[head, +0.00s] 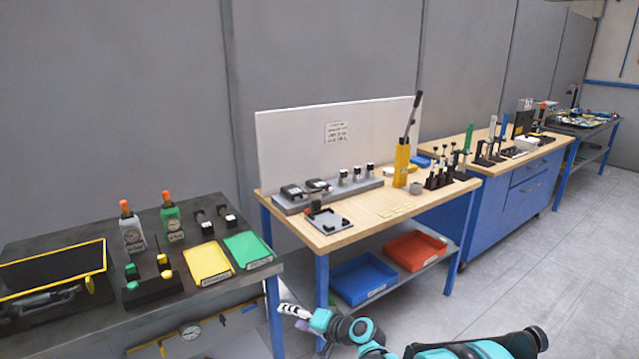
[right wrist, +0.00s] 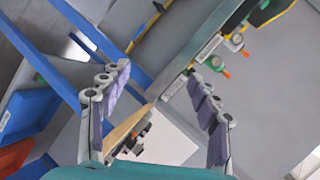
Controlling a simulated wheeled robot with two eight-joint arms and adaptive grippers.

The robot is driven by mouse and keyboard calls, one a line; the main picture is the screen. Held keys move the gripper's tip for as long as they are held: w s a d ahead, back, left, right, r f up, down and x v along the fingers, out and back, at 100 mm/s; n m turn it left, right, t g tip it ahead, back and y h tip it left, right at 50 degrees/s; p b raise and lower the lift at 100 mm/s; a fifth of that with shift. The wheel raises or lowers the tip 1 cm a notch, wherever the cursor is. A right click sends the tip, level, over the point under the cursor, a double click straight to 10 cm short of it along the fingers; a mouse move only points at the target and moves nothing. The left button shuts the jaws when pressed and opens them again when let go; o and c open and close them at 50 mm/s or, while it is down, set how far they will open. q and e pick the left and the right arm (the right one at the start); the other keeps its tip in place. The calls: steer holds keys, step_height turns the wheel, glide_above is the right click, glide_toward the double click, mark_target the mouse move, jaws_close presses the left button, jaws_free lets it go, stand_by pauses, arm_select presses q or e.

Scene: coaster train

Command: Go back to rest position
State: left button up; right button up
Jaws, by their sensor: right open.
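My right gripper (head: 290,311) shows low in the head view, in front of the gap between the dark bench and the wooden table. In the right wrist view its two fingers (right wrist: 160,105) stand wide apart with nothing between them. My right arm reaches in from the lower right. My left gripper does not show in either view.
A dark bench (head: 60,225) with bottles and yellow and green trays is at left. A wooden table (head: 350,240) with a lever press (head: 402,165) stands in the middle, blue (head: 365,280) and red (head: 415,250) bins below. Floor (head: 560,280) at right is clear.

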steer(key=s+d+r+n+h, duration=0.2)
steer(key=s+d+r+h, duration=0.4)
steer(key=s+d, duration=0.6)
steer(key=s+d+h, duration=0.2)
steer(key=s+d, duration=0.4)
steer(key=s, duration=0.3)
steer(key=s+d+f+n+g+h, duration=0.1)
steer(key=s+d+h, duration=0.1)
steer(key=s+d, duration=0.4)
steer(key=s, duration=0.4)
steer(key=shift+s+d, duration=0.25)
steer(key=shift+d, duration=0.1)
